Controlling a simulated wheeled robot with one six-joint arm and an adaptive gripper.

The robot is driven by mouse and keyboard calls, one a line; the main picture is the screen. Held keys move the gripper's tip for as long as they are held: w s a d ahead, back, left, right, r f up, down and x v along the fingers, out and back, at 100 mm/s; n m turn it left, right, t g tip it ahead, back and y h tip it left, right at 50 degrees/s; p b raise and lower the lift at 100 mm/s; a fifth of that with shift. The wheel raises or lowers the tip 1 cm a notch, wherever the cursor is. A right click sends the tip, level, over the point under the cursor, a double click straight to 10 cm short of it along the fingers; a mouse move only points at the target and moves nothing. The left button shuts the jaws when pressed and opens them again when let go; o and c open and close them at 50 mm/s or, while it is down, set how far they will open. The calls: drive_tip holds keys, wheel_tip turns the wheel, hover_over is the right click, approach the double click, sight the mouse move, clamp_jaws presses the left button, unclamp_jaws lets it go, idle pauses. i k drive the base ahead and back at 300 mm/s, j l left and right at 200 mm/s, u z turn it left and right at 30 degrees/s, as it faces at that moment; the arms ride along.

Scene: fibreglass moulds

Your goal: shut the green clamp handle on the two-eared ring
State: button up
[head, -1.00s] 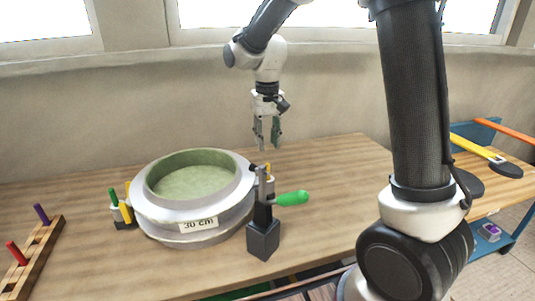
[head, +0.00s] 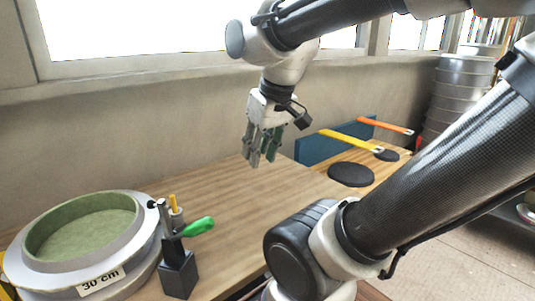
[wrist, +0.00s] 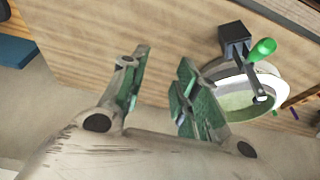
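The round grey mould (head: 130,258) with a green inside and a "30 cm" label sits at the table's left, partly cut off by the frame. On its right stands a clamp on a dark block (head: 179,276). The clamp's green handle (head: 199,227) points outward to the right, nearly level. The handle also shows in the wrist view (wrist: 262,48), right of my fingers. My gripper (head: 262,160) hangs above the table, up and right of the handle, well apart from it. In the wrist view its fingers (wrist: 162,65) are spread and empty.
A yellow peg (head: 173,204) stands beside the clamp. Right of the table are a black disc (head: 351,174), a yellow-handled tool (head: 348,139) and an orange one (head: 385,125). Grey drums (head: 455,105) stand behind. The tabletop (head: 245,205) between clamp and gripper is clear.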

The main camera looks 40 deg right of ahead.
sight(206, 223)
drive_tip(key=k, duration=0.55)
drive_tip(key=k+j, duration=0.15)
drive_tip(key=k, duration=0.4)
